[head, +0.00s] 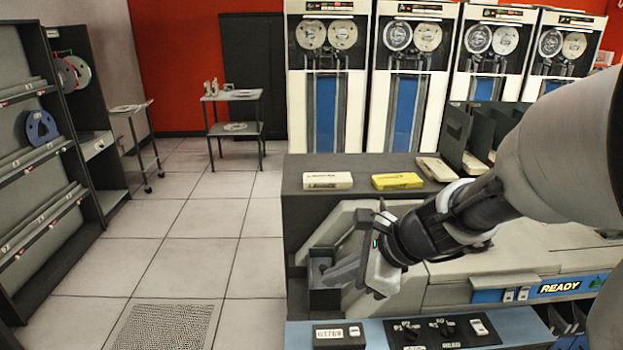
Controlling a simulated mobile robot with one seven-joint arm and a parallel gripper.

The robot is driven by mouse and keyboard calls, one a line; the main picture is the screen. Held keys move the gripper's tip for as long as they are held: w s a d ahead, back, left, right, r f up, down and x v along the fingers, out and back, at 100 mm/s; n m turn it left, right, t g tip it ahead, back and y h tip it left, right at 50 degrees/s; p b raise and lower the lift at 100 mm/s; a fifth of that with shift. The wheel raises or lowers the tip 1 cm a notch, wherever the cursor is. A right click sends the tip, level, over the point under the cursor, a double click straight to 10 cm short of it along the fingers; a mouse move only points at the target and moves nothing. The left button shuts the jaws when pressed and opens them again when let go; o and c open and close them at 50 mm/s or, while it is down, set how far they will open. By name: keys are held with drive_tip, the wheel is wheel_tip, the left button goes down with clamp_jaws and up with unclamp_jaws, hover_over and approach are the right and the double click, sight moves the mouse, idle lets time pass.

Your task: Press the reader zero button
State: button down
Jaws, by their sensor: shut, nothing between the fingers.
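My gripper (338,276) is shut and empty, its fingers pointing left and down by a dark hopper (322,298) on the left side of the grey card machine (450,290). Below it, at the bottom edge, is a blue-grey control strip (375,342). The strip carries a small dark counter box (341,337) with a white number window. Right of it is a black panel (440,330) with knobs and a small white button or switch (479,327). The labels are too small to tell which control is the reader zero button. The gripper is above the strip, apart from these controls.
A white box (328,180) and a yellow box (398,181) lie on the machine's dark top. Tape cabinets (330,85) stand behind. The tiled floor on the left is open, with a shelf rack (22,225) beyond.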

drive_tip(key=w+d+f+m+t+b, duration=0.1)
drive_tip(key=w+d+f+m, duration=0.15)
drive_tip(key=f+m, duration=0.25)
drive_tip(key=w+d+f+m+b, duration=0.1)
drive_tip(key=w+f+m, duration=0.3)
drive_tip(key=f+m, duration=0.1)
drive_tip(key=m+t+h+b, duration=0.1)
drive_tip(key=m+b, duration=0.1)
drive_tip(key=m, duration=0.6)
hover_over(358, 334)
wheel_tip(358, 334, down, 8)
drive_tip(key=shift+f, duration=0.1)
drive_tip(key=shift+f, duration=0.1)
drive_tip(key=shift+n, duration=0.3)
wheel_tip(358, 334, down, 9)
drive_tip(key=b, duration=0.8)
drive_tip(key=shift+r, duration=0.2)
drive_tip(key=shift+s+f, duration=0.1)
drive_tip(key=shift+f+b, duration=0.3)
drive_tip(key=shift+f, duration=0.05)
